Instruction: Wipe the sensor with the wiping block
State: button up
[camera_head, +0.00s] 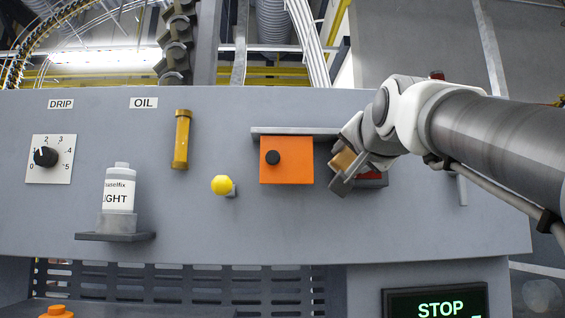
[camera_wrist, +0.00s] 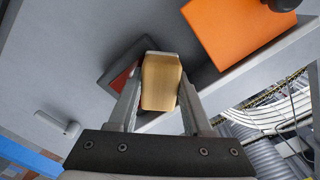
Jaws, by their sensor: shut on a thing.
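My gripper (camera_head: 343,168) is in front of the grey panel, right of the orange cover. It is shut on a tan wiping block (camera_head: 342,161). In the wrist view the block (camera_wrist: 160,82) sits between the two fingers (camera_wrist: 158,98). A dark-framed red face, which looks like the sensor (camera_head: 372,176), is behind my gripper and mostly hidden by it. In the wrist view this red face (camera_wrist: 122,84) shows just left of the block, partly covered. I cannot tell whether the block touches it.
The orange cover (camera_head: 287,170) with a black knob hangs under a grey ledge (camera_head: 295,131). A yellow ball knob (camera_head: 221,185), a yellow tube (camera_head: 181,140), a white bottle (camera_head: 119,190) on a shelf and a drip dial (camera_head: 46,157) are further left. A STOP display (camera_head: 437,303) is below.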

dwell(0.3)
jog(key=shift+s+b, duration=0.95)
jog(key=shift+s, duration=2)
jog(key=shift+s, duration=0.1)
jog(key=shift+s+b, duration=0.35)
jog(key=shift+s, duration=1.05)
